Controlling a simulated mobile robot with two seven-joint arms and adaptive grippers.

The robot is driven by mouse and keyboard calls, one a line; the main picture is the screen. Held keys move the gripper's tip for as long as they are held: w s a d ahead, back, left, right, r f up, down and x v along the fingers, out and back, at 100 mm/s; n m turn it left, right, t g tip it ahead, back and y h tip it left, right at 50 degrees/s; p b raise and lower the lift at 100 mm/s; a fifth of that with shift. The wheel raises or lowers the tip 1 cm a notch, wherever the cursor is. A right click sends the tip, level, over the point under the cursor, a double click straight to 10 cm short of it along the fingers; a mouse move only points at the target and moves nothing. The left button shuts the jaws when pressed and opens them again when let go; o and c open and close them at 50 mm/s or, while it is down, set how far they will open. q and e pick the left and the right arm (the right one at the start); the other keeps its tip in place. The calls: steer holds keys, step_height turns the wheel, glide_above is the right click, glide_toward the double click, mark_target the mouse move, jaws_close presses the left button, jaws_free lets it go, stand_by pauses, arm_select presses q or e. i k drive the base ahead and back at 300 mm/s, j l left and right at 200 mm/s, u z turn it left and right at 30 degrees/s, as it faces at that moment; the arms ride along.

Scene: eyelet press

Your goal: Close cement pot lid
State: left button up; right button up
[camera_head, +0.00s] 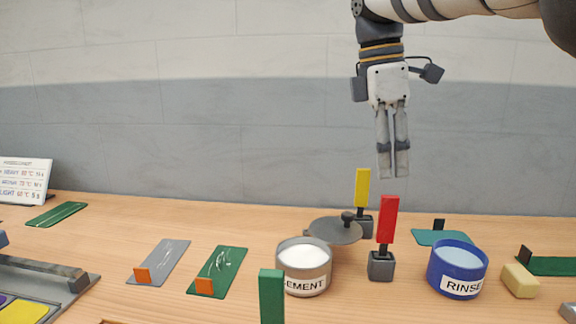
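The cement pot (304,268) is a light grey cylinder labelled CEMENT, standing upright on the table with white contents visible, so it is open. Its dark grey lid (335,231) with a round knob (347,216) is just behind and to the right of the pot, seen partly past the pot's rim; I cannot tell whether it touches the pot. My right gripper (393,176) hangs in the air above and behind the lid, fingers pointing down and close together, with nothing visible between them. I cannot tell whether they fully meet. My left gripper is not in view.
A red-handled tool in a grey block (388,225) and a yellow-handled one (362,188) stand right of the lid. A blue RINSE pot (457,268), a tan block (520,280) and green mats (218,271) lie around. A green upright post (271,296) stands in front.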

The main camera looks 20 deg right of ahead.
mark_target(330, 229)
steer(key=k, duration=1.5)
